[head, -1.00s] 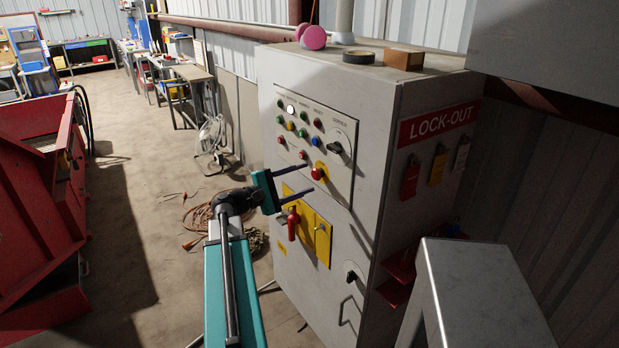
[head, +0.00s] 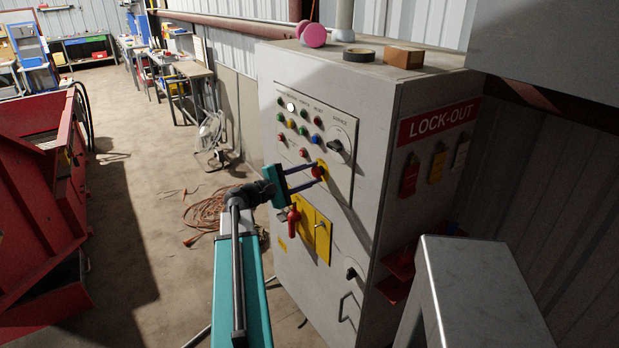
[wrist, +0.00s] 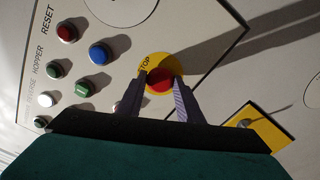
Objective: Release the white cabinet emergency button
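The white cabinet (head: 373,130) stands in the middle of the head view, with a control panel on its front. Its emergency button is a red stop button (head: 317,172) on a yellow disc. It also shows in the wrist view (wrist: 159,82), beside the word STOP. My gripper (head: 319,173) is at the panel with one finger on each side of this button. In the wrist view, the fingertips (wrist: 161,78) flank the red cap closely and appear to touch its sides. Part of the button's rim is hidden by the fingers.
Several coloured buttons (wrist: 101,54) and a black rotary switch (head: 336,147) are close by on the panel. Below is a yellow plate (head: 323,238) with a red handle (head: 293,222). A metal post (head: 480,285) stands at front right. The floor at left is mostly open.

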